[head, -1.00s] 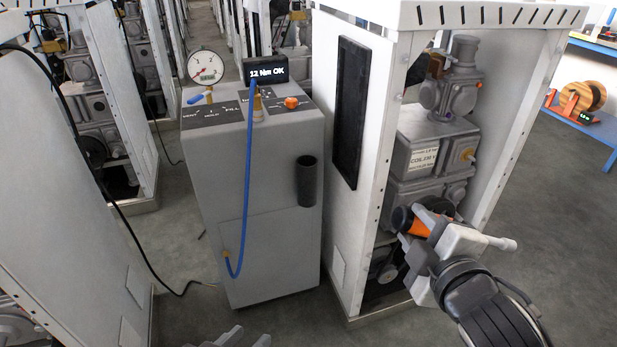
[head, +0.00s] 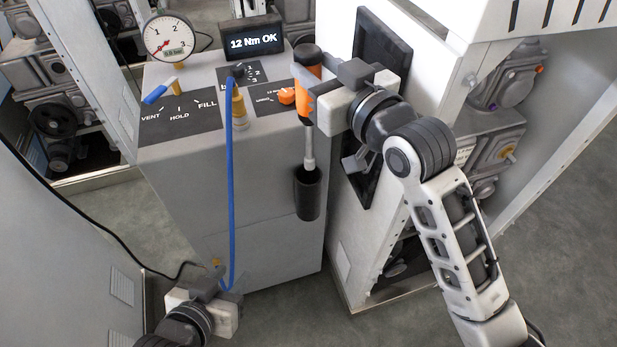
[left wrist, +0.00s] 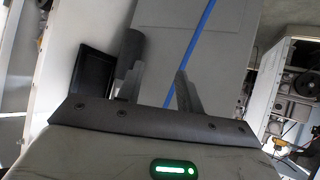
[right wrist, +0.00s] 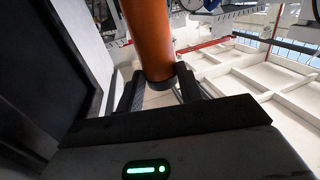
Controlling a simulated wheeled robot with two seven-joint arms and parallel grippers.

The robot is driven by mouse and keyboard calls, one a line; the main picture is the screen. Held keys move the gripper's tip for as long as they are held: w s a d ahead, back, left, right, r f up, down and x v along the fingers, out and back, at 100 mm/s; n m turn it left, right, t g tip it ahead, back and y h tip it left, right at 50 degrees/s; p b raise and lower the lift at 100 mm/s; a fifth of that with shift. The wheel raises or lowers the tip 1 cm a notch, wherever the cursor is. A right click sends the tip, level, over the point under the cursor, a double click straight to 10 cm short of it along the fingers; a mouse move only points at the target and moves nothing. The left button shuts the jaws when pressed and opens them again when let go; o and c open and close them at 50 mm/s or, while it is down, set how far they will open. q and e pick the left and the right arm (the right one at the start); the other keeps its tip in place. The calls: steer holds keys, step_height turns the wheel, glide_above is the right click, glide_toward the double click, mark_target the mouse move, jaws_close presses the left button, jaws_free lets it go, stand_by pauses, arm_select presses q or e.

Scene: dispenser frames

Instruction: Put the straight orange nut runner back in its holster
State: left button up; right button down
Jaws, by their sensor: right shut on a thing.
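The straight orange nut runner (head: 303,78) is upright at the front right edge of the grey dispenser cabinet, its dark cap on top and its thin metal shaft pointing down. My right gripper (head: 316,103) is shut on its orange body; the body (right wrist: 150,38) rises between the fingers in the right wrist view. The black tube holster (head: 308,195) is fixed to the cabinet front. The shaft's lower end overlaps the holster mouth; how deep it sits is hidden. My left gripper (head: 212,288) is low in front of the cabinet, its fingers (left wrist: 158,88) apart and empty.
A blue hose (head: 233,180) hangs down the cabinet front. A gauge (head: 168,37), a display reading "12 Nm OK" (head: 254,42) and an orange knob (head: 286,96) are on top. A white frame with a black panel (head: 372,150) stands close on the right.

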mark_target(311, 147)
step_height(311, 147, down, 13)
steer(key=shift+w+r+b, duration=0.1)
steer(key=shift+b, duration=1)
steer(key=shift+f+b, duration=0.4)
steer(key=shift+f, duration=2)
arm_select(q)
steer(key=shift+w+d+f+h, duration=0.25)
steer(key=shift+w+f+h, duration=0.05)
steer(key=shift+w+f, duration=0.1)
steer(key=shift+s, duration=0.1)
steer(key=shift+s+f, duration=0.1)
steer(key=shift+s, duration=0.05)
arm_select(e)
steer(key=c, duration=0.9)
jaws_free()
steer(key=shift+f, duration=0.15)
